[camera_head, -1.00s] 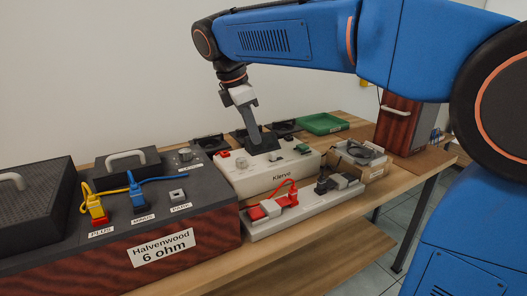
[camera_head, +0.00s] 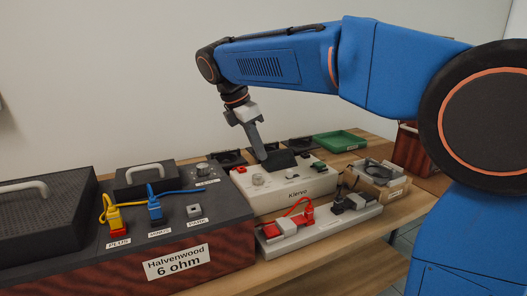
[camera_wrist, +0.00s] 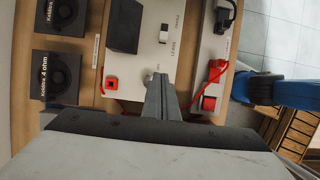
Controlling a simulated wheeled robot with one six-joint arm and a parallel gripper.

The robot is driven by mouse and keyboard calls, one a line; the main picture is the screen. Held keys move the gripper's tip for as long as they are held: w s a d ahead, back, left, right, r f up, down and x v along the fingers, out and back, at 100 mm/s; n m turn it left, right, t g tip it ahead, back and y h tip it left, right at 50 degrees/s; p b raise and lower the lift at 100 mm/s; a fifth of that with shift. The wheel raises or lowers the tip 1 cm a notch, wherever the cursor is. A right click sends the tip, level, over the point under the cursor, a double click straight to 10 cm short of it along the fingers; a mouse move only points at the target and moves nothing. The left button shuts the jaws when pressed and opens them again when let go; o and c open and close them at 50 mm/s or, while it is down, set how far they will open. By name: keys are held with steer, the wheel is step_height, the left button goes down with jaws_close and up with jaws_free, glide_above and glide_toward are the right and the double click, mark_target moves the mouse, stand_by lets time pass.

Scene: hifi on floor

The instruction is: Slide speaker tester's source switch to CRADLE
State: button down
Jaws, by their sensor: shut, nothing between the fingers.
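The speaker tester is a white box marked Klervi (camera_head: 315,185), standing on the wooden bench. Its top carries a red button (camera_head: 241,170), a grey knob (camera_head: 258,180), a dark wedge-shaped block (camera_head: 280,159) and a small white part (camera_head: 291,173) that may be the switch. My gripper (camera_head: 263,157) is shut and empty, pointing down over the tester's top, left of the dark block. In the wrist view its fingertips (camera_wrist: 158,77) overlap the knob; contact cannot be told. The switch lettering is unreadable.
A power strip (camera_head: 335,225) with red and black plugs lies in front of the tester. The dark Halvenwood 6 ohm box (camera_head: 215,238) with yellow and blue leads stands left. Speakers (camera_wrist: 62,75) and a green tray (camera_head: 340,142) lie behind. A cardboard box (camera_head: 375,182) stands right.

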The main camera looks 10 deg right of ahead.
mark_target(290, 170)
steer(key=x, duration=0.7)
steer(key=shift+d+f, duration=0.1)
steer(key=shift+f, duration=0.2)
steer(key=shift+w+d+f, duration=0.1)
steer(key=shift+w+d, duration=0.05)
steer(key=shift+d, duration=0.4)
steer(key=shift+w+d, duration=0.15)
steer(key=shift+d, duration=0.4)
steer(key=shift+w+d, duration=0.25)
steer(key=shift+d, duration=0.65)
steer(key=shift+w+d, duration=0.15)
steer(key=shift+d, duration=0.5)
steer(key=shift+w+d, duration=0.2)
steer(key=shift+d, duration=0.5)
